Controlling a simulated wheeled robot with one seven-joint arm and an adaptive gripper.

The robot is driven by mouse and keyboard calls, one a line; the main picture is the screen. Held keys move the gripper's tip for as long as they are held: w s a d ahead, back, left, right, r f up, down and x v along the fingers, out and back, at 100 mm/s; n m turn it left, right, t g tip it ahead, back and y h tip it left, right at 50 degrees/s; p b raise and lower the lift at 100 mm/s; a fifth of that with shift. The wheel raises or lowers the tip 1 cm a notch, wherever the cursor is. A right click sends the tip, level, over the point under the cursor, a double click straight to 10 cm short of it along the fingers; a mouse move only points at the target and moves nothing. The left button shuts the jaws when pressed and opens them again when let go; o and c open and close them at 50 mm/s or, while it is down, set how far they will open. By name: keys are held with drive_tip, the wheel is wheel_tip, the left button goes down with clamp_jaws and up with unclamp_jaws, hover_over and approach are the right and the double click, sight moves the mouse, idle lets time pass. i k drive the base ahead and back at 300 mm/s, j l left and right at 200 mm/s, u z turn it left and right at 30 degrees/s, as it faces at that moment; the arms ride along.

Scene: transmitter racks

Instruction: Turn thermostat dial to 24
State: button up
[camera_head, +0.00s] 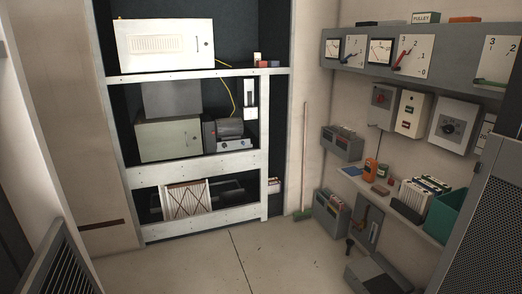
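On the right wall, a white box (468,112) carries a dark round dial (449,126) with marks around it too small to read. A grey box (384,108) further left carries a smaller round knob (379,97). I cannot tell for sure which of these is the thermostat dial, nor what value either points to. Between them hangs a pale box (411,114) with small controls. My gripper is not in view, and nothing touches the dials.
A grey panel with gauges and levers (379,77) sits above the boxes. Below, a shelf (408,216) holds a teal bin (449,214) and small items. A perforated grey panel (494,222) stands close at right. A white-framed rack (204,164) stands opposite. The middle floor (255,265) is clear.

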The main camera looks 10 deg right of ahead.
sight(449, 128)
drive_tip(key=i+z, duration=0.15)
drive_tip(key=i, duration=0.35)
drive_tip(key=i+j+z, duration=0.15)
drive_tip(key=i, duration=0.3)
drive_tip(key=i+j+z, duration=0.1)
drive_tip(key=i, duration=0.4)
drive_tip(key=j, duration=0.1)
